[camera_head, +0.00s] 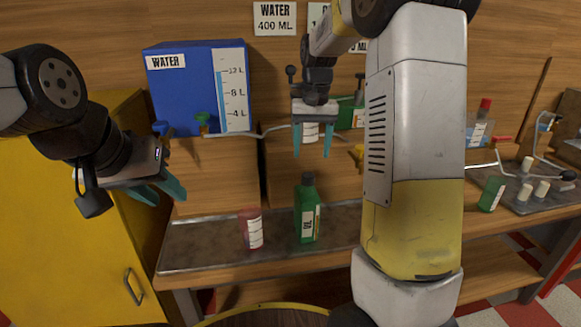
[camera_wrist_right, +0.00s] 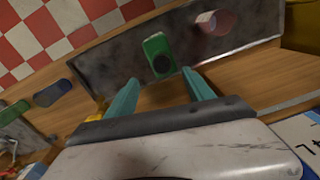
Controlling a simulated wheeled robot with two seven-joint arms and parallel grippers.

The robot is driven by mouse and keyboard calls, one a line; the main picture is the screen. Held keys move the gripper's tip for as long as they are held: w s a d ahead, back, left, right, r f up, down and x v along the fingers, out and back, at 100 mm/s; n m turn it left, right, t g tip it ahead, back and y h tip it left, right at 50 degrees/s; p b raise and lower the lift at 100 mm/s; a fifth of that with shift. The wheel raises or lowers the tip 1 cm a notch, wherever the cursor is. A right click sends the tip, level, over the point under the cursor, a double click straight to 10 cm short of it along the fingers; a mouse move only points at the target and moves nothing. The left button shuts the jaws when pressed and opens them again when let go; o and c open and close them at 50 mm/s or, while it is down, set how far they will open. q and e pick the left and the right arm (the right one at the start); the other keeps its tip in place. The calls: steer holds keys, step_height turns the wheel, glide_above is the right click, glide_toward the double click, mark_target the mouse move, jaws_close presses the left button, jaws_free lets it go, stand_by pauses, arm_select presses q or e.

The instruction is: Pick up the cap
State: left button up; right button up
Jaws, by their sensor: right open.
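A green bottle (camera_head: 308,214) stands upright on the metal tray, with a dark cap (camera_head: 307,179) on top. In the right wrist view the green bottle (camera_wrist_right: 156,45) is seen from above, its dark round cap (camera_wrist_right: 163,65) beyond the fingertips. My right gripper (camera_head: 312,148) is open and empty, above the bottle and apart from the cap. Its two teal fingers also show in the right wrist view (camera_wrist_right: 161,92). My left gripper (camera_head: 163,192) hangs at the left by the yellow cabinet, its fingers apart with nothing seen between them.
A red translucent cup (camera_head: 250,228) stands left of the bottle on the tray (camera_head: 200,252). A blue water tank (camera_head: 185,90) and taps are behind. A green container (camera_head: 491,194) and several small white pieces (camera_head: 525,190) are at the right. My right arm hides the middle right.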

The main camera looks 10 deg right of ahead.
mark_target(308, 174)
steer(key=shift+w+f, duration=0.3)
steer(key=shift+f, duration=0.1)
steer(key=f, duration=0.7)
steer(key=shift+s+a+f, duration=0.15)
steer(key=shift+s+a, duration=0.05)
steer(key=shift+a, duration=0.05)
jaws_close()
